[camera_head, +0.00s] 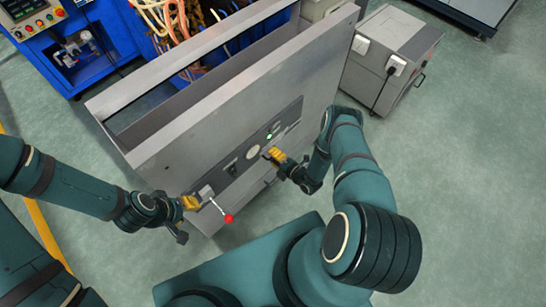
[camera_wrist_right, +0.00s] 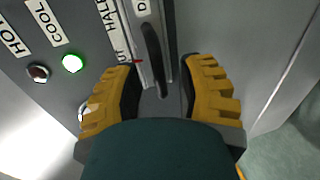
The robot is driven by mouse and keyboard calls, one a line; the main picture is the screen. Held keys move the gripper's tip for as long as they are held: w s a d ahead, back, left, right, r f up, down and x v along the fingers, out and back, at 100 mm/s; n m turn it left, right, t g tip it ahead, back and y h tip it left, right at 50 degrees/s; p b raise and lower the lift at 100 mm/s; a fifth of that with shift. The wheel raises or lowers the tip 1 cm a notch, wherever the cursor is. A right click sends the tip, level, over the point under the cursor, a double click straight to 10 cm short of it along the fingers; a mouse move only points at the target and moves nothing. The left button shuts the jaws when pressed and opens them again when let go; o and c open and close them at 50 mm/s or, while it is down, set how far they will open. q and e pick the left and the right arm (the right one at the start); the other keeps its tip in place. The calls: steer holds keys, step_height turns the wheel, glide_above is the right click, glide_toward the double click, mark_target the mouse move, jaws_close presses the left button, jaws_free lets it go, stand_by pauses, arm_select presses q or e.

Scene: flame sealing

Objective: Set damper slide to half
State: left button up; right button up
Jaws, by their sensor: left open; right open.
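The grey machine's front panel (camera_head: 238,165) faces me in the head view. In the right wrist view the damper slide (camera_wrist_right: 153,62) shows as a dark upright handle in a track, with a small red pointer (camera_wrist_right: 137,61) beside it. A HALF label (camera_wrist_right: 108,15) is above and left of the pointer. My right gripper (camera_wrist_right: 163,80) is open, its yellow fingers on either side of the track's lower part; I cannot tell whether they touch the handle. It also shows at the panel in the head view (camera_head: 272,155). My left gripper (camera_head: 195,201) is open beside the red-knobbed lever (camera_head: 227,217).
A grey cabinet (camera_head: 385,60) stands behind on the right. The floor at right is clear.

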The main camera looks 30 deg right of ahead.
steer(key=shift+w+a, duration=0.15)
steer(key=shift+w, duration=0.2)
jaws_close()
